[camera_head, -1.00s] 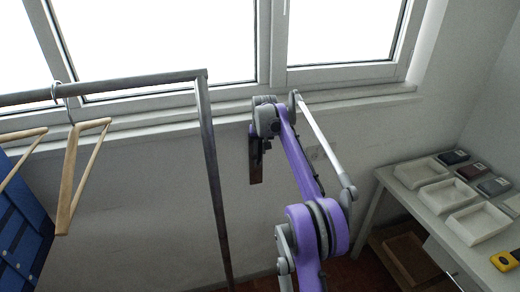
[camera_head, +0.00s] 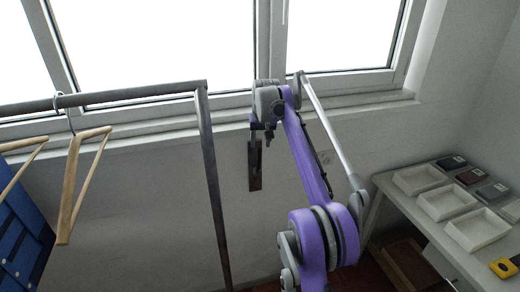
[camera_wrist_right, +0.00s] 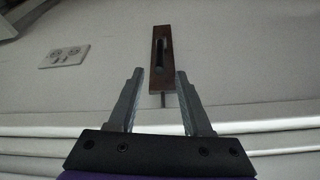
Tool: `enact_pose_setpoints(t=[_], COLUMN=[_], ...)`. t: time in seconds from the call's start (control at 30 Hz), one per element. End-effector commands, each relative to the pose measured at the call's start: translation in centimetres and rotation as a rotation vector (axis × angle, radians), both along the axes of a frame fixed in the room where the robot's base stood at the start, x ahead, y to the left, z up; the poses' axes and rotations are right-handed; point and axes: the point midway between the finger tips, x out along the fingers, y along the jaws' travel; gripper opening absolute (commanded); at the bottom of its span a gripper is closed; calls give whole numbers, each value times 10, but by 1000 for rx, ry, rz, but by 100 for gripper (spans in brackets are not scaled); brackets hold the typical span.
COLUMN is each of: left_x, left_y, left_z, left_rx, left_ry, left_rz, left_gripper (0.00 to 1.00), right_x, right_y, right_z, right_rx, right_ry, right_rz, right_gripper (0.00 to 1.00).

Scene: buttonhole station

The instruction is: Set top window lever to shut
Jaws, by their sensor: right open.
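A narrow brown plate (camera_head: 255,171) is fixed upright on the wall below the window. In the right wrist view the plate (camera_wrist_right: 160,49) has a long dark slot, and a thin grey pin or lever shows at its lower end. My right gripper (camera_head: 260,132) is at the top end of the plate in the head view. In the right wrist view its jaws (camera_wrist_right: 160,75) are open and empty, one on each side of the plate's lower part in the picture. I cannot tell whether they touch the lever. My left gripper is not in view.
A metal rail (camera_head: 110,96) with wooden hangers (camera_head: 85,180) stands at the left, its post close to my arm. A table (camera_head: 400,205) with white trays (camera_head: 478,229) is at the right. A wall socket (camera_wrist_right: 64,57) shows beside the plate.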

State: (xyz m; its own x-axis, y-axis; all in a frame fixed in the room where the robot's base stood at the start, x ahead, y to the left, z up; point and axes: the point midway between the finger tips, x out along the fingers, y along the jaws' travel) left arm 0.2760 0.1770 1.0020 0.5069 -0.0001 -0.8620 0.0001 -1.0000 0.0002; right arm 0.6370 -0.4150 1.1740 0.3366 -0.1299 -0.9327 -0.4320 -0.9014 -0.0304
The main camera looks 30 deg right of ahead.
Motion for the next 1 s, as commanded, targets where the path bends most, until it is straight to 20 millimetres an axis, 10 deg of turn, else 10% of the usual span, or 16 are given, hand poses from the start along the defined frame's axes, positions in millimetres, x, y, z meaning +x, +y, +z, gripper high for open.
enact_pose_setpoints(t=[0.43,0.77,1.0], left_x=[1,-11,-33], left_y=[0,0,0], left_z=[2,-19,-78], left_rx=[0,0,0], left_ry=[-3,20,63], left_rz=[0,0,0], left_gripper=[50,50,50], right_x=[-6,-23,-37], right_y=[2,-5,-94], right_z=[14,-12,-65], right_rx=[0,-182,-773], right_ry=[0,-104,-350], right_rz=[0,89,326], right_gripper=[50,0,0])
